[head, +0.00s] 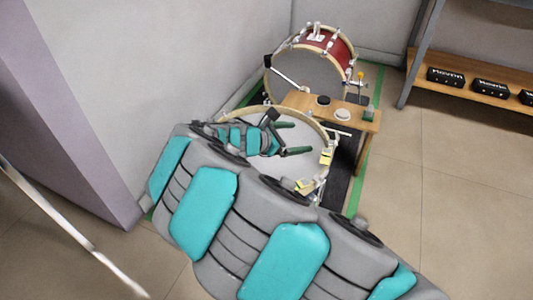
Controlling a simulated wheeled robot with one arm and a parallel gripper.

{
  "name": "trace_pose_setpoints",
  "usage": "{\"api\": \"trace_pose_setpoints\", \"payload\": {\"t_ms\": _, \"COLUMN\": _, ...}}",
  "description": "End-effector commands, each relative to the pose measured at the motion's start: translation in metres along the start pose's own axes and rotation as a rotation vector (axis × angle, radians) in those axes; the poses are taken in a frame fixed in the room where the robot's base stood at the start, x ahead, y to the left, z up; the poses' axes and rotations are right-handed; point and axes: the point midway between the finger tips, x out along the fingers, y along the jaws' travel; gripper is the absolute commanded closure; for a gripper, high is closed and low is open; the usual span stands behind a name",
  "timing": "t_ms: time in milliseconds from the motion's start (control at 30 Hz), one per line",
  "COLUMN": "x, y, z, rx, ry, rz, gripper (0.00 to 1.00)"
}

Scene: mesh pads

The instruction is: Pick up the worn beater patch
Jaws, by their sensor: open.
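I cannot tell for sure which thing is the worn beater patch. A small dark round piece (322,100) and a pale round piece (343,115) lie apart on a small wooden table (362,126) in the head view. Either may be a patch. My gripper (302,138) is open, with its two dark green fingers apart and nothing visible between them. It appears over a large drum with a pale head (312,168), left of and in front of the table. My arm hides much of this drum.
A red drum (340,48) stands behind the table. A small green container (369,114) stands at the table's right end. Yellow pieces (326,156) sit at the near drum's rim. A shelf with black boxes (445,77) is at right. The right floor is clear.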

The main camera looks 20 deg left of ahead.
Motion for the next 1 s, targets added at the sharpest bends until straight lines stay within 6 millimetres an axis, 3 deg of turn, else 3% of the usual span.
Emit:
{"api": "trace_pose_setpoints", "payload": {"t_ms": 33, "x": -0.012, "y": 0.016, "z": -0.037, "rx": -0.086, "ry": 0.001, "rz": 0.065, "gripper": 0.0}}
{"api": "trace_pose_setpoints", "payload": {"t_ms": 100, "x": -0.029, "y": 0.033, "z": -0.073, "rx": -0.183, "ry": 0.004, "rz": 0.137, "gripper": 0.0}}
{"api": "trace_pose_setpoints", "payload": {"t_ms": 200, "x": -0.049, "y": 0.047, "z": -0.11, "rx": -0.282, "ry": 0.002, "rz": 0.213, "gripper": 0.0}}
{"api": "trace_pose_setpoints", "payload": {"t_ms": 300, "x": -0.06, "y": 0.053, "z": -0.131, "rx": -0.338, "ry": 0.002, "rz": 0.254, "gripper": 0.0}}
{"api": "trace_pose_setpoints", "payload": {"t_ms": 767, "x": -0.029, "y": 0.067, "z": -0.142, "rx": -0.354, "ry": 0.002, "rz": 0.269, "gripper": 0.0}}
{"api": "trace_pose_setpoints", "payload": {"t_ms": 1000, "x": 0.004, "y": 0.077, "z": -0.146, "rx": -0.353, "ry": 0.003, "rz": 0.267, "gripper": 0.0}}
